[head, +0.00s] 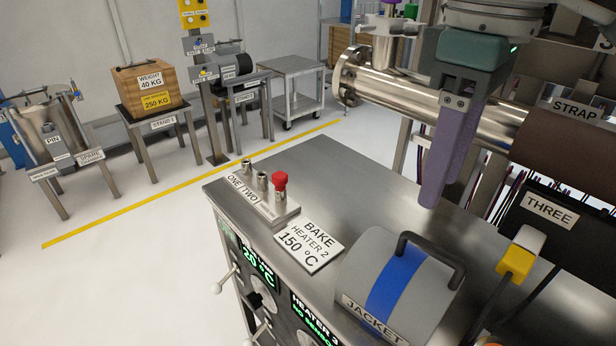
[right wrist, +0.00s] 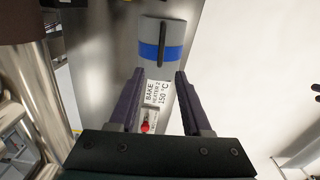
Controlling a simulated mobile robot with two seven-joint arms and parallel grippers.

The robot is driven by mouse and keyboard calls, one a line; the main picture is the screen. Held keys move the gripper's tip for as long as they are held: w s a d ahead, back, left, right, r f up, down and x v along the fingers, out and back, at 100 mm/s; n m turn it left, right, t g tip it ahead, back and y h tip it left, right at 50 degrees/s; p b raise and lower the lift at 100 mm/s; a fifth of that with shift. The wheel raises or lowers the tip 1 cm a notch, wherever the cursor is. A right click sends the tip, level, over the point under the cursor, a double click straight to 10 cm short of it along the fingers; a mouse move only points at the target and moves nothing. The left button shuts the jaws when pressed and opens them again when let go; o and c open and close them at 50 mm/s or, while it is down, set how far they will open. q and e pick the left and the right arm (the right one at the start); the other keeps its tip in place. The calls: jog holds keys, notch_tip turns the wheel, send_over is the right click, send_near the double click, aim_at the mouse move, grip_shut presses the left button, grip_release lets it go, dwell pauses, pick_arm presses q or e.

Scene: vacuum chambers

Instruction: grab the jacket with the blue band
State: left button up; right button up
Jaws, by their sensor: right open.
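The jacket (head: 395,278) is a grey curved cover with a blue band around it, a dark handle and a JACKET label. It rests on the metal bench top at the front. In the right wrist view the jacket (right wrist: 148,31) lies beyond the fingertips, with its handle across the blue band. My right gripper (head: 433,196) has purple fingers pointing down and hangs above the bench, behind the jacket and apart from it. In the right wrist view the right gripper (right wrist: 156,76) is open, with nothing between its fingers. My left gripper is in neither view.
A steel pipe (head: 400,92) and a brown STRAP cylinder (head: 570,153) lie behind. A yellow-and-white plug (head: 517,260) is at right.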

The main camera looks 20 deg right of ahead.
send_over(416, 236)
jog(key=f, duration=0.4)
jog(key=shift+s+d+f, duration=0.1)
jog(key=shift+s+f, duration=0.15)
jog(key=shift+s, duration=0.05)
jog(key=f, duration=0.5)
jog(key=shift+w+f, duration=0.25)
grip_shut()
jog(key=shift+r, duration=0.1)
dwell(0.6)
